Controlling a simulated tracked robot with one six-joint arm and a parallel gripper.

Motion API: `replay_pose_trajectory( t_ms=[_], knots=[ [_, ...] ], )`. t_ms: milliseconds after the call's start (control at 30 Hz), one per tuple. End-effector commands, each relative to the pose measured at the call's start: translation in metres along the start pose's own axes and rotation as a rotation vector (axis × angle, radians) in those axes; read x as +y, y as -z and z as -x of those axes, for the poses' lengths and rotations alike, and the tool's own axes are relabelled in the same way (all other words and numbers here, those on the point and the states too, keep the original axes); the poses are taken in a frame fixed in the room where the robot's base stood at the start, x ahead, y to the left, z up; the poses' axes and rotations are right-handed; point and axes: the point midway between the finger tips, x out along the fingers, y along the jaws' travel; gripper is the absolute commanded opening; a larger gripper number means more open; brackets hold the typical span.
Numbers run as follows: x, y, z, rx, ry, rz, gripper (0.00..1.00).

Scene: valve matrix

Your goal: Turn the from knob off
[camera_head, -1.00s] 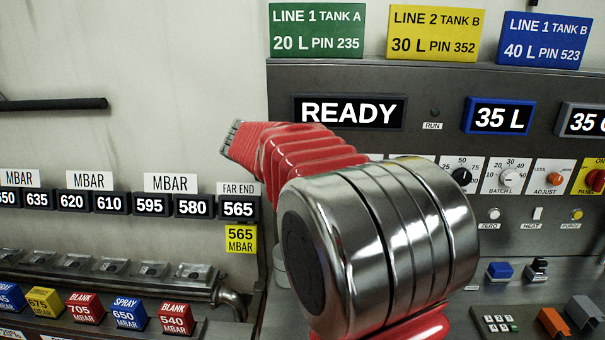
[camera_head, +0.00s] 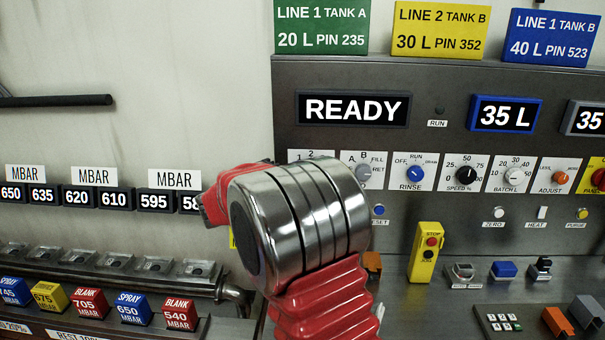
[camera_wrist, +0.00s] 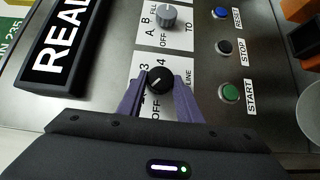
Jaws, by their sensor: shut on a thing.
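In the wrist view my gripper (camera_wrist: 160,86) has its two purple fingers closed on the sides of a small black knob (camera_wrist: 159,79) on a white plate. The numbers 3 and 4, OFF and the word LINE show around it; the rest of its label is hidden by a finger. I take it to be the from knob. Its white pointer mark is small, and I cannot tell exactly where it points. In the head view my arm hides the knob and the gripper; only the top of the plate (camera_head: 311,155), with 1 and 2, shows.
A grey knob (camera_wrist: 167,17) marked A, B, FILL and OFF sits beside it. START (camera_wrist: 230,91), STOP (camera_wrist: 224,46) and RESET (camera_wrist: 220,13) buttons lie nearby. The READY display (camera_head: 352,109) is above the knobs. A yellow stop box (camera_head: 426,254) stands on the shelf.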

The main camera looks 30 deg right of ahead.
Motion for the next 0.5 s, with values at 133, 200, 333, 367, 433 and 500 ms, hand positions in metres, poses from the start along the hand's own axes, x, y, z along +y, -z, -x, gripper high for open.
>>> replay_pose_trajectory(
  t_ms=[133, 200, 333, 367, 433, 500],
  knots=[
    [-0.0061, 0.0031, 0.0019, 0.01, -0.095, 0.104, 0.09],
    [-0.0076, 0.0026, 0.0015, 0.01, -0.142, 0.151, 0.1],
    [-0.0095, 0.0019, 0.0007, 0.009, -0.229, 0.238, 0.1],
    [-0.0103, 0.0015, 0.0005, 0.009, -0.248, 0.259, 0.1],
    [-0.0109, 0.0013, 0.0003, 0.009, -0.293, 0.302, 0.1],
    [-0.0116, 0.0009, -0.0001, 0.009, -0.333, 0.343, 0.1]
  ],
)
